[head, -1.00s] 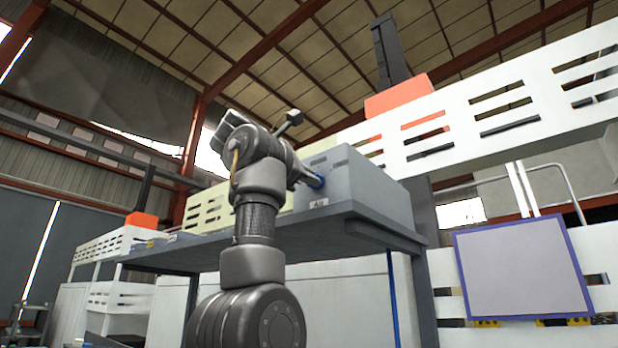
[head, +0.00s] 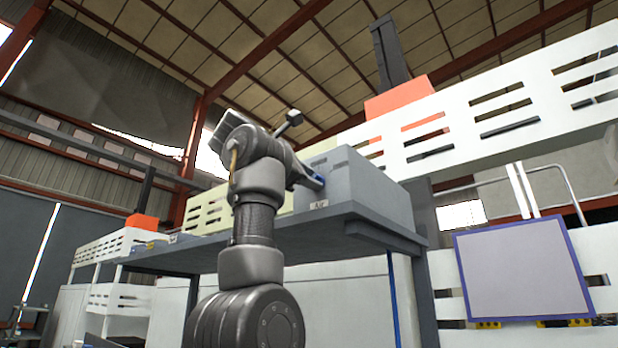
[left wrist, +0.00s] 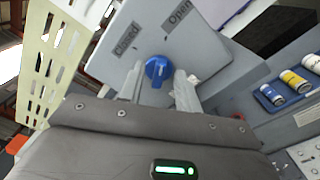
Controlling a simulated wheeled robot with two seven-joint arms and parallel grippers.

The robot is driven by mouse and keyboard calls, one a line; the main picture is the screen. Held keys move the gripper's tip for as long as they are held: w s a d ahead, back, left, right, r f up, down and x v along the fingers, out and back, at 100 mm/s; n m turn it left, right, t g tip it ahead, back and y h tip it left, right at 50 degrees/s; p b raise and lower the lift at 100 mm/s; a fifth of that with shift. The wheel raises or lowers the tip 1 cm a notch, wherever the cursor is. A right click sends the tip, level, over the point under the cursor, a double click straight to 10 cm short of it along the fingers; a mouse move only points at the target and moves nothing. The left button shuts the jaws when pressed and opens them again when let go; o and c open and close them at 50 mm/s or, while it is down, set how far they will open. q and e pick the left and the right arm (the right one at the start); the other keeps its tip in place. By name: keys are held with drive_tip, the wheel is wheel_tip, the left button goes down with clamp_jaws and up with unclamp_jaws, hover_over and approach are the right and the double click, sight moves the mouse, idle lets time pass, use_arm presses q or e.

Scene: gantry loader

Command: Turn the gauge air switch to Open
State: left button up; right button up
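The gauge air switch is a round blue knob (left wrist: 158,68) on the face of a grey box (left wrist: 205,45). In the left wrist view "Closed" is printed above left of the knob and "Open" above right. My left gripper (left wrist: 159,78) is at the knob, one light finger on each side. The fingers are apart, with a small gap visible beside the knob, so it does not look gripped. I cannot tell for sure which label the knob points to. In the head view the left gripper (head: 309,179) is at the left side of the grey box (head: 365,185). My right gripper is not in view.
The box stands on a grey shelf (head: 300,240). A slotted white beam (head: 450,130) runs behind it, and a blue-framed panel (head: 522,270) stands to the right. Small blue and yellow cylinders (left wrist: 292,82) are right of the box in the left wrist view.

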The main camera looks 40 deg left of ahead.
use_arm(q)
drive_tip(key=s+b, duration=0.4)
drive_tip(key=s, duration=0.6)
drive_tip(key=shift+s, duration=0.35)
drive_tip(key=shift+d+r, duration=0.1)
